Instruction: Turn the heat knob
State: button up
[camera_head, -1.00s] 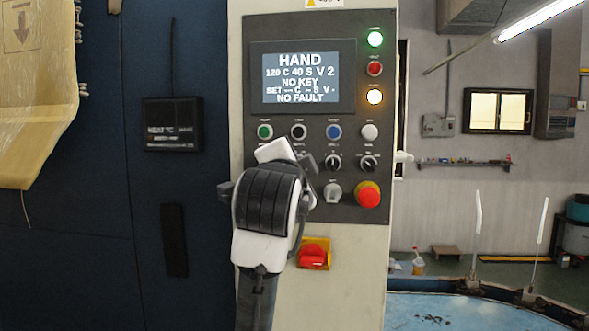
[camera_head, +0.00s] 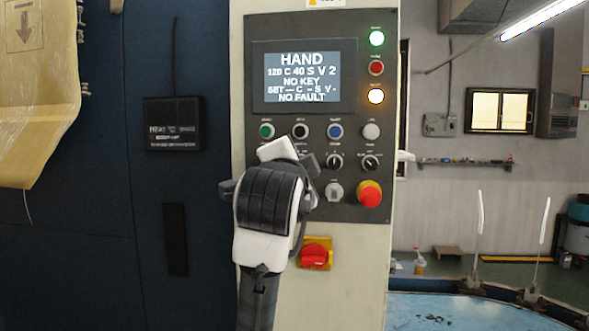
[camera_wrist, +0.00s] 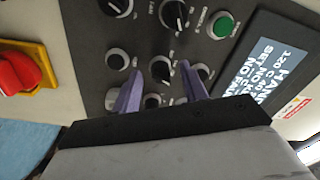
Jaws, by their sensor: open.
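The control panel (camera_head: 349,207) carries several black knobs with white pointers. I cannot read their labels well enough to tell which is the heat knob. My gripper (camera_wrist: 160,69) is open, its purple fingers pointing at the panel. In the wrist view a black knob (camera_wrist: 160,70) lies between the two fingertips; contact cannot be made out.
A red emergency button (camera_head: 369,194) sits at the panel's lower right. A red switch on a yellow plate (camera_head: 315,254) is below the panel. A green button (camera_wrist: 222,25) is near the fingers.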

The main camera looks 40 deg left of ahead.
jog(key=b+v, duration=0.4)
jog(key=v, duration=0.9)
jog(key=shift+s+d+b, duration=0.25)
jog(key=shift+s+b, duration=0.1)
